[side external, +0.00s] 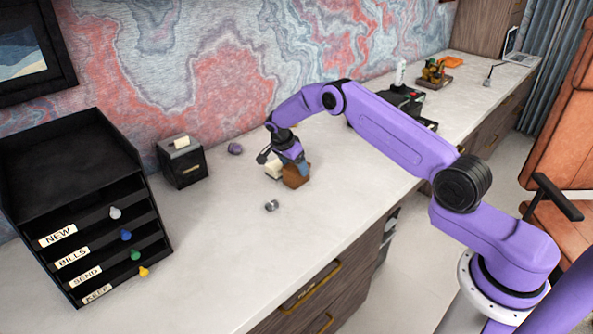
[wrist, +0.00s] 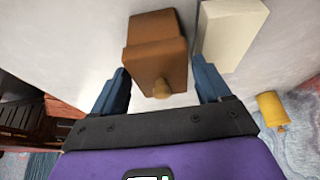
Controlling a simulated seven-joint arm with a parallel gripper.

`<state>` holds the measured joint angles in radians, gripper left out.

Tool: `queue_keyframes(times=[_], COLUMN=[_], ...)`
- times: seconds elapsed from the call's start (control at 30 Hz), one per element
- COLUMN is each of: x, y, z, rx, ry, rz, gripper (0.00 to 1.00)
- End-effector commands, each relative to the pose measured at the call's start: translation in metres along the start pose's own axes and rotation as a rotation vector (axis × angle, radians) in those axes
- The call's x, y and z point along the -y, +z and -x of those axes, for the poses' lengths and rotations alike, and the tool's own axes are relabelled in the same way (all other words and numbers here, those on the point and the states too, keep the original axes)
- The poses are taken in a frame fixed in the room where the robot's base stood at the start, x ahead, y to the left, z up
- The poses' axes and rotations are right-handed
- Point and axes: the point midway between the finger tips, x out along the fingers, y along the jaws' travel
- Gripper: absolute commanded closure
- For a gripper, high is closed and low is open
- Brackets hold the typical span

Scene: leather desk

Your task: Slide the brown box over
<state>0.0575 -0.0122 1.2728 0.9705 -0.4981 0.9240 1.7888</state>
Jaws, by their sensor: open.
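The brown box (side external: 297,178) stands on the pale desk top, under my gripper (side external: 291,163) in the side view. In the wrist view the brown box (wrist: 156,45) has a small knob on its near face. The blue fingers of my gripper (wrist: 161,78) are apart, one on each side of the box's near end. A gap shows at the left finger; whether the right finger touches the box I cannot tell. Part of the box is hidden by my gripper in the side view.
A cream block (side external: 273,169) stands close beside the brown box; it also shows by the right finger in the wrist view (wrist: 232,32). A small silver object (side external: 271,205) lies in front. A purple lump (side external: 235,149), black box (side external: 182,164) and black letter tray (side external: 85,200) stand left.

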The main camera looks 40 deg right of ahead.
Motion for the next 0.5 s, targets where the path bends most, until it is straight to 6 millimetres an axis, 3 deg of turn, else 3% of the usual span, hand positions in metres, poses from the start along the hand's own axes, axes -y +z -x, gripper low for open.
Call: queue_keyframes(times=[0.2,0.5], x=[0.000,0.000], y=[0.000,0.000], z=[-0.025,-0.032], rx=[0.000,0.000], ry=[0.000,-0.001], rz=[0.000,0.000], gripper=[0.23,0.23])
